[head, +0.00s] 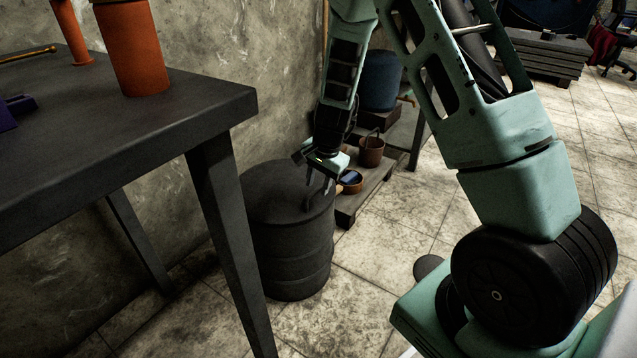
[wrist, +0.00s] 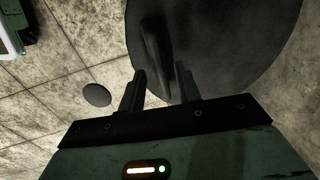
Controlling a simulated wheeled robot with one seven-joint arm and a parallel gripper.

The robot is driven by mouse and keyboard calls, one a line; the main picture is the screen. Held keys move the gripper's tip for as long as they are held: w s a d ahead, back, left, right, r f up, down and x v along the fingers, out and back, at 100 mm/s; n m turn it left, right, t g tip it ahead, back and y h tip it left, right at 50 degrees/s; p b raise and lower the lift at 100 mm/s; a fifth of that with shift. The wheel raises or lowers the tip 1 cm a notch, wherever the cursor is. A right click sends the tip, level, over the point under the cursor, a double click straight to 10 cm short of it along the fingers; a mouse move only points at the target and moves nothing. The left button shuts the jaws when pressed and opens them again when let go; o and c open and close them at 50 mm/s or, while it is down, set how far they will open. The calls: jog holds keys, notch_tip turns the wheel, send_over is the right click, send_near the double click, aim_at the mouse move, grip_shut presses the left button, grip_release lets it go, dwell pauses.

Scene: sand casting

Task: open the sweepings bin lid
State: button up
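The sweepings bin (head: 288,245) is a dark drum standing on the floor beside the table, with its round lid (head: 270,192) lying flat on top. The lid also fills the upper right of the wrist view (wrist: 240,45), where a dark raised bar, seemingly its handle (wrist: 178,40), runs towards my fingers. My gripper (head: 320,190) points down at the lid's right edge. In the wrist view my gripper (wrist: 160,80) has its two fingers apart, with nothing clearly held between them. I cannot tell whether a finger touches the bar.
A dark table (head: 225,102) with an orange container (head: 133,50) stands at the left, its leg (head: 225,230) close before the bin. A low pallet (head: 362,197) with a small bucket (head: 371,150) lies behind the bin.

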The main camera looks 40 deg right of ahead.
grip_shut()
jog(key=shift+r+p, duration=0.2)
jog(key=shift+p, duration=0.1)
